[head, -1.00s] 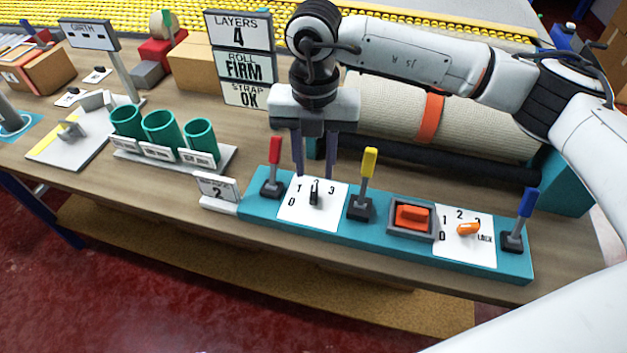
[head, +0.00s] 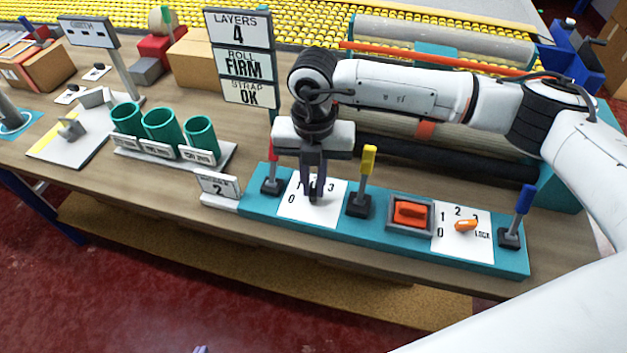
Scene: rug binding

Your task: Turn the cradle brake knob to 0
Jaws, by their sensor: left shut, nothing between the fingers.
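A dark knob (head: 315,197) stands on the left white dial plate (head: 300,208), marked 0 to 3. My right gripper (head: 314,192) reaches down onto it, its fingers close together with the knob between them. The fingers hide most of the knob and the 2 mark, so its pointing is unclear. An orange knob (head: 466,225) sits on the right dial plate (head: 462,242), pointing right, towards the 3 and LOCK side. No readable label names either knob as the cradle brake. Only a fingertip of my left gripper (head: 200,349) shows at the bottom edge, away from the panel.
The teal panel (head: 345,226) also carries a red lever (head: 272,175), a yellow lever (head: 367,165), an orange rocker switch (head: 410,213) and a blue lever (head: 523,203). A small sign (head: 218,187) reading 2 and green cups (head: 163,130) stand left.

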